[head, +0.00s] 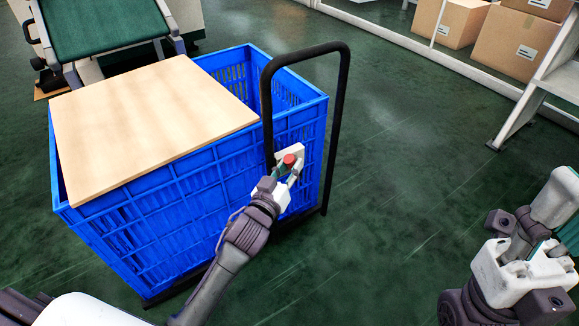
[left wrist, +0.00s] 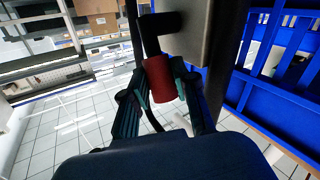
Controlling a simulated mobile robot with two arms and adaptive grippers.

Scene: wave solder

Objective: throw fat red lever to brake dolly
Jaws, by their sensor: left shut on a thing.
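The fat red lever (head: 289,160) sits on a pale plate (head: 290,152) at the handle end of the dolly, whose black hoop handle (head: 341,120) rises beside a blue crate (head: 150,240). My left gripper (head: 284,174) is shut on the lever. In the left wrist view, the red lever grip (left wrist: 160,79) is a short, tilted cylinder between the dark teal fingers (left wrist: 158,92), with a black arm above it by a grey plate (left wrist: 188,32). My right arm shows at lower right, apart from the dolly; its finger opening is unclear.
A flat, pale wooden board (head: 150,115) lies across the crate top. A green-topped stand (head: 100,25) is behind at upper left. Cardboard boxes (head: 518,45) and a grey rack leg (head: 515,118) stand at upper right. The dark green floor right of the dolly is clear.

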